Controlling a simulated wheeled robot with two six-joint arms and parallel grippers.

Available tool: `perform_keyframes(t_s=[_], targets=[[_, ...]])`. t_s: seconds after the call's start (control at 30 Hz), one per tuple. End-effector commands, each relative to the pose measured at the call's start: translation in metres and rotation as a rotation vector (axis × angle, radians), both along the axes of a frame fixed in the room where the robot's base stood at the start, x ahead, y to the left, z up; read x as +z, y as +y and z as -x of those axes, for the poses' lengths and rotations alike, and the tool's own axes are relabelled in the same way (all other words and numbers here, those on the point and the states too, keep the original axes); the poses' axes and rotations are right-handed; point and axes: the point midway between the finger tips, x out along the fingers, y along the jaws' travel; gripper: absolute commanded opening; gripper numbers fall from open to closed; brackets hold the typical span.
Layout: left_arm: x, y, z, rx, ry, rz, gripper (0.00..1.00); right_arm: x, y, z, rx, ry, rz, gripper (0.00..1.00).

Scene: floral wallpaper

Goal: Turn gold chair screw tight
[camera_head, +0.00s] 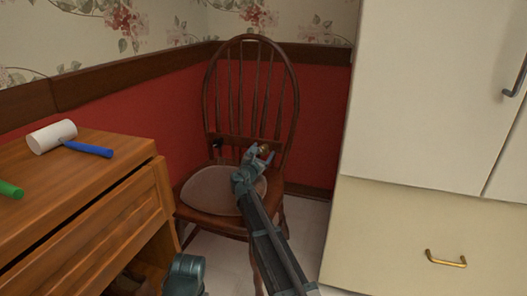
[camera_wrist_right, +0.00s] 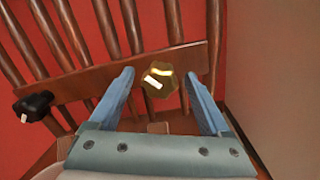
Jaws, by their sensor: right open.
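The gold screw (camera_wrist_right: 158,80) sits on the lower cross rail of the wooden chair's back. The brown chair (camera_head: 286,118) stands in the corner with a pale seat pad (camera_head: 200,190). In the head view the right gripper (camera_head: 262,154) is in front of the chair back. A black screw (camera_wrist_right: 34,107) is on the same rail to the left.
A wooden dresser (camera_head: 110,205) stands at the left, with a white-headed mallet (camera_head: 52,136) with a blue handle and a green handle (camera_head: 10,189) on top. A cream cabinet (camera_head: 425,95) stands close on the right. Red wall panelling is behind the chair.

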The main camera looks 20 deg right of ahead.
Motion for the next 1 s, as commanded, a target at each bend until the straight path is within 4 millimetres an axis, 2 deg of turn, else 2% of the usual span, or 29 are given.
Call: perform_keyframes(t_s=[0.17, 0.5, 0.93, 1.0], targets=[[0.0000, 0.0000, 0.0000, 0.000, 0.000, 0.000, 0.50, 0.0000, -0.0070, -0.0105, -0.001, 0.000, 0.000, 0.81], [0.0000, 0.0000, 0.0000, 0.000, 0.000, 0.000, 0.50, 0.0000, -0.0081, -0.0113, 0.000, 0.000, 0.000, 0.79], [0.0000, 0.0000, 0.0000, 0.000, 0.000, 0.000, 0.50, 0.0000, -0.0079, -0.0111, 0.000, 0.000, 0.000, 0.02], [0.0000, 0.0000, 0.0000, 0.000, 0.000, 0.000, 0.50, 0.0000, -0.0079, -0.0111, 0.000, 0.000, 0.000, 0.00]])
